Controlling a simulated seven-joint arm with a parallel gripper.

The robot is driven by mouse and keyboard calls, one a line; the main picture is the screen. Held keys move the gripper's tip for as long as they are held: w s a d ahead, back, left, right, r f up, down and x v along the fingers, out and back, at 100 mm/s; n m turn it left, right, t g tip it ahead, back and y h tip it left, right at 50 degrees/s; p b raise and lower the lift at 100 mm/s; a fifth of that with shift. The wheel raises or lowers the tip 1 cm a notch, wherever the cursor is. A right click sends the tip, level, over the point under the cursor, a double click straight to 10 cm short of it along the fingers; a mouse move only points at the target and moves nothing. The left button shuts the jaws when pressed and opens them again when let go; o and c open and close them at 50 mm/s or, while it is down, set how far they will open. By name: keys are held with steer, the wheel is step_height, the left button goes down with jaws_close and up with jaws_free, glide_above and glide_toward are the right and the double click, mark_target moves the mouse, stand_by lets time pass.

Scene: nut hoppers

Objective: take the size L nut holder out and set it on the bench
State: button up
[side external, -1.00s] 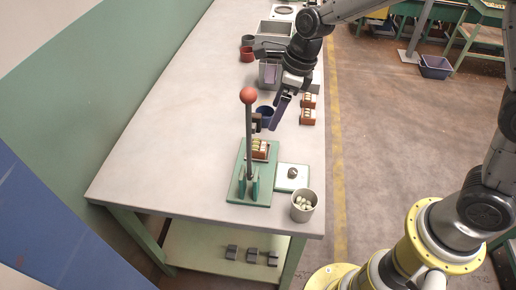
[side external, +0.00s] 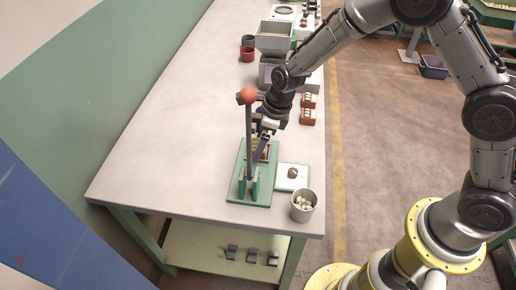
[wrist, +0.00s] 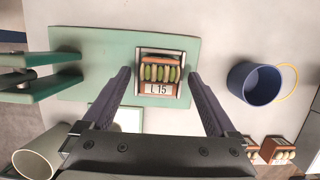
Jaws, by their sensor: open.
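The size L nut holder (wrist: 161,89), labelled "L 15", sits on the green base plate (wrist: 84,76) with several yellow-green nuts in its top. In the side view it is mostly hidden behind my gripper and the lever. My gripper (wrist: 159,74) is open, with one dark finger on each side of the holder. Gaps show between both fingers and the holder in the wrist view. In the side view my gripper (side external: 263,152) is low over the green fixture, just behind the lever. How far down the fingers reach beside the holder is hard to tell.
The upright lever with a red ball (side external: 248,96) stands close to my gripper. A white square plate with a knob (side external: 292,172) and a cup of nuts (side external: 304,207) are nearby. A blue mug (wrist: 254,84) stands to the right in the wrist view. The bench's left side (side external: 165,150) is clear.

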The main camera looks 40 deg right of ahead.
steer(key=shift+f, duration=0.2)
jaws_close()
stand_by(0.4)
steer(key=shift+r, duration=0.1)
